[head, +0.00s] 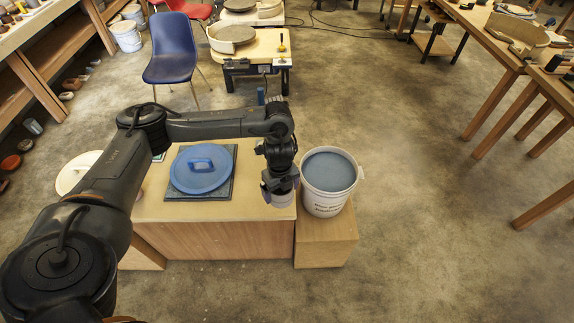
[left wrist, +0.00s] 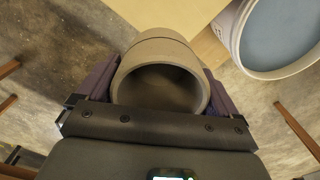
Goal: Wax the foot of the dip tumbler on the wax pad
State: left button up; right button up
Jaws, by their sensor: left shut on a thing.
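My left gripper (head: 279,186) points down and is shut on the dip tumbler (head: 283,200), a light grey-brown cup, near the front right corner of the bench. In the left wrist view the tumbler (left wrist: 158,48) sits between the two fingers, its open mouth facing the camera and its foot pointing away. I cannot tell the wax pad for certain. A small teal-edged thing (head: 158,157) shows partly behind my left arm. My right gripper is out of view.
A white bucket of blue-grey liquid (head: 328,166) stands on a low wooden block (head: 335,242) right of the gripper. A blue handled lid (head: 201,176) lies on a dark square slab (head: 226,190) on the wooden bench (head: 240,211). A round white container (head: 72,176) stands left.

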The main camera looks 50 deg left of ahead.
pick_arm(q)
jog(key=shift+w+d+r, duration=0.1)
jog(key=shift+d+r, duration=0.45)
jog(key=shift+d, duration=0.1)
jog(key=shift+w+d+r+p, duration=0.15)
jog(key=shift+r+p, duration=0.05)
jog(key=shift+p, duration=0.1)
jog(key=w+d+r+n, duration=0.2)
jog(key=w+d+n, duration=0.3)
jog(key=d+n, duration=0.4)
jog(key=w+d+r+n, duration=0.2)
jog(key=w+d+n, duration=0.4)
jog(key=d+n, duration=0.3)
jog(key=s+r+p, duration=0.3)
jog(key=r+p, duration=0.8)
jog(key=p, duration=0.1)
jog(key=s+r+p, duration=0.3)
jog(key=r+p, duration=0.9)
jog(key=p, duration=0.1)
jog(key=s+r+n+p, duration=0.1)
jog(key=s+r+p, duration=0.2)
jog(key=r+p, duration=0.9)
jog(key=shift+p, duration=0.5)
jog(key=shift+s, duration=0.1)
